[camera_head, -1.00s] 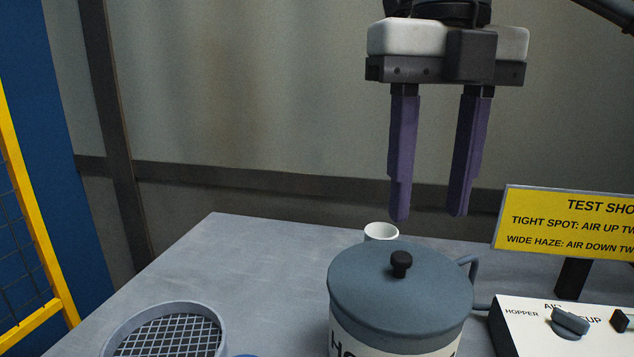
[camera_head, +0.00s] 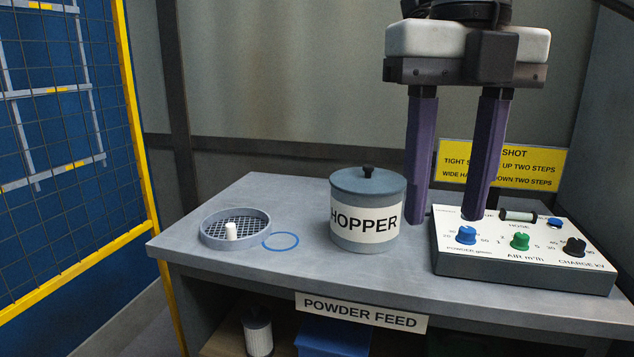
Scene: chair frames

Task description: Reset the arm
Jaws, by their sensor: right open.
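My right gripper (camera_head: 446,219) hangs from the top right with two long purple fingers pointing down. Its fingers are apart, with nothing between them. In the picture its fingertips overlap the back left of the control box (camera_head: 520,272) and pass just right of the hopper (camera_head: 366,238). I cannot tell its exact depth above the table. The hopper is a grey-blue pot with its lid on. My left gripper is not in view.
A round sieve (camera_head: 212,238) with a small white piece in it and a blue ring (camera_head: 281,241) lie on the grey table (camera_head: 190,250). A yellow sign (camera_head: 535,167) stands behind the box. A yellow-framed mesh fence (camera_head: 138,140) is at left.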

